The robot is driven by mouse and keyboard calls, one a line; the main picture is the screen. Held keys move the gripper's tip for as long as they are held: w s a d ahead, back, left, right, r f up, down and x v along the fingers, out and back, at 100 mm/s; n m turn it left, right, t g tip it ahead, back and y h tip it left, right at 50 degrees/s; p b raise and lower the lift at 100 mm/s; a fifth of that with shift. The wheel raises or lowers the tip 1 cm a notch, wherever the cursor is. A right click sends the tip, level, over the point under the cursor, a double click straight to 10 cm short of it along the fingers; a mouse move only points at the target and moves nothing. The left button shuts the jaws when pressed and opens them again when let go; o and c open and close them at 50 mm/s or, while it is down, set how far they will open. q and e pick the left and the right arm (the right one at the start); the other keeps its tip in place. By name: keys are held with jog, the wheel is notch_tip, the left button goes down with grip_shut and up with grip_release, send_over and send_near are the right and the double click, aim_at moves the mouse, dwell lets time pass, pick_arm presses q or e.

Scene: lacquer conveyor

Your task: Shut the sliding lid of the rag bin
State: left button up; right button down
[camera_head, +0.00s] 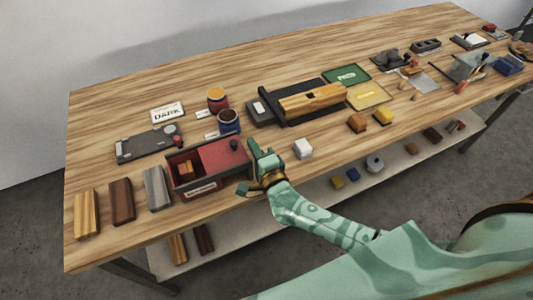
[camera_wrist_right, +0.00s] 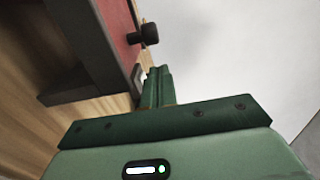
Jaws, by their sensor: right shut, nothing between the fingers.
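The rag bin (camera_head: 210,182) is a dark box with a label on its front, near the table's front edge. Its red sliding lid (camera_head: 218,154) covers the right part, and the left part is open with a brown-orange thing (camera_head: 186,168) inside. A black knob (camera_head: 234,145) stands at the lid's right end; it also shows in the right wrist view (camera_wrist_right: 149,34). My right gripper (camera_head: 254,150) is shut and empty, just right of the bin and knob. In the wrist view its closed fingers (camera_wrist_right: 157,85) are beside the bin's end, apart from the knob. My left gripper is out of view.
Wood and grey bars (camera_head: 157,188) lie left of the bin. Behind it are a dark device (camera_head: 146,145) and two jars (camera_head: 228,121). Bare wood lies at the back.

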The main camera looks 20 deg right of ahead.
aim_at(214, 167)
jog(key=shift+w+a, duration=0.15)
jog(key=shift+a, duration=0.8)
jog(key=a, duration=0.9)
jog(key=shift+s+a, duration=0.2)
jog(key=shift+a, duration=0.15)
